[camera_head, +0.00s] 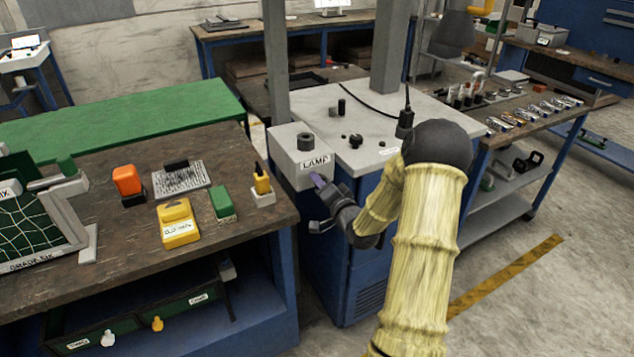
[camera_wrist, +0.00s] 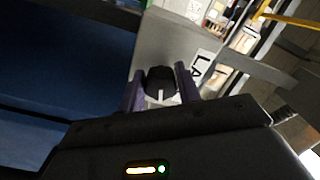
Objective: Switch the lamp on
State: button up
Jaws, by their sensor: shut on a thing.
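The grey lamp box (camera_head: 293,158) with a LAMP label (camera_head: 316,162) stands at the left corner of the grey-topped cabinet. My gripper (camera_head: 320,183) is at the front face of the box, just below the label. In the wrist view, a dark round knob (camera_wrist: 160,77) with a white pointer line sits between the purple fingers of my gripper (camera_wrist: 161,88), which are shut on it. The label (camera_wrist: 201,67) shows partly beside the right finger. In the head view this knob is hidden by my gripper. A dark cylinder (camera_head: 306,141) stands on top of the box.
A wooden bench (camera_head: 130,255) with a yellow box (camera_head: 178,224), an orange item (camera_head: 128,181) and a green block (camera_head: 222,203) is close on the left. A grey post (camera_head: 276,60) rises behind the lamp box. Open floor (camera_head: 540,220) lies to the right.

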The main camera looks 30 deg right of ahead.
jog(key=shift+s+f+m+p, duration=0.15)
jog(key=shift+m+p, duration=0.5)
jog(key=shift+m, duration=1.05)
jog(key=o, duration=1)
jog(key=shift+c, duration=0.2)
jog(key=s+p, duration=0.7)
jog(key=s, duration=1)
jog(key=shift+s+d+p, duration=0.15)
jog(key=shift+d+p, duration=0.2)
